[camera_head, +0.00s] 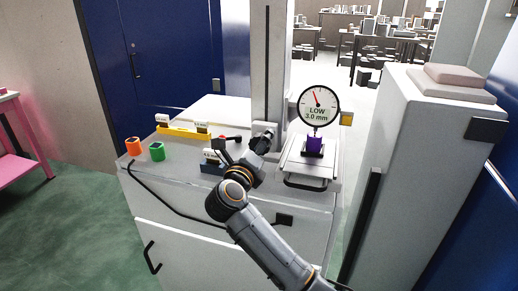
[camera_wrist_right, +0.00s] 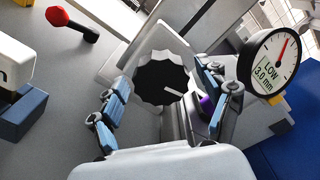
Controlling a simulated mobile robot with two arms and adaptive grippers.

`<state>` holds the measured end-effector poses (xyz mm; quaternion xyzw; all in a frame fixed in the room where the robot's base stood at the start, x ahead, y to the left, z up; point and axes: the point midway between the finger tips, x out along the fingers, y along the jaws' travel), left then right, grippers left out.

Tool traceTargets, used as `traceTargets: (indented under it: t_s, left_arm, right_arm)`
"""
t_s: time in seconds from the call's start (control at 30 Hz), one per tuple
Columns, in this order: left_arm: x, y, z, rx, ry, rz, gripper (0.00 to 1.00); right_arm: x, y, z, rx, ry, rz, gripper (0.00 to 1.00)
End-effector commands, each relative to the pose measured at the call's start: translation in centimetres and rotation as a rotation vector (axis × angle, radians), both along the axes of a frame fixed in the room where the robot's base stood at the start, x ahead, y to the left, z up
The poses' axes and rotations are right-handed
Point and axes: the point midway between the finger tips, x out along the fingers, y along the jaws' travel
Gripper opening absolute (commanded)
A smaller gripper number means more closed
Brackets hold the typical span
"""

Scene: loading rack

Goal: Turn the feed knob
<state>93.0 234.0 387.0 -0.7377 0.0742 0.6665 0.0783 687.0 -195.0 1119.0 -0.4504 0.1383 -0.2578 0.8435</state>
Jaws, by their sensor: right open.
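The feed knob (camera_wrist_right: 160,80) is a black, scalloped round knob with a white pointer mark, on the pale machine housing in the right wrist view. In the head view the dark knob (camera_head: 267,131) shows just beyond my gripper, partly covered. My right gripper (camera_wrist_right: 167,88) is open, with one blue-padded finger on each side of the knob. I cannot tell whether the fingers touch it. A round dial gauge (camera_head: 318,105) reads "LOW 3.0 mm" with a red needle; it also shows in the right wrist view (camera_wrist_right: 271,62). My left gripper is not in view.
A purple block (camera_head: 315,144) sits below the gauge. A red-tipped lever (camera_wrist_right: 72,24) stands left of the knob. A yellow tray (camera_head: 177,131), blue holder (camera_head: 208,168), orange ring (camera_head: 133,146) and green ring (camera_head: 157,152) stand left on the cabinet. A tall grey cabinet (camera_head: 400,150) rises right.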

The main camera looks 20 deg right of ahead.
Motion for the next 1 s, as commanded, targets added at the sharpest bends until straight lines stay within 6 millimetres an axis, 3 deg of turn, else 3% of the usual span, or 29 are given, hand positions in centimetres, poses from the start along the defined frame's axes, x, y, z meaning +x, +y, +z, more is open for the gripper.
traceTargets:
  t_s: [0.2,0.5,1.0]
  left_arm:
    - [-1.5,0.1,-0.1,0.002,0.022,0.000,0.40]
    - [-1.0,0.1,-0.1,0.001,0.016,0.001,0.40]
    - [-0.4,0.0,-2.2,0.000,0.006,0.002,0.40]
  right_arm:
    - [0.0,0.0,0.1,0.000,0.000,0.000,0.77]
    - [0.0,0.0,0.0,0.000,0.000,0.000,0.23]
    - [0.0,0.0,-0.1,0.230,-0.154,0.000,0.23]
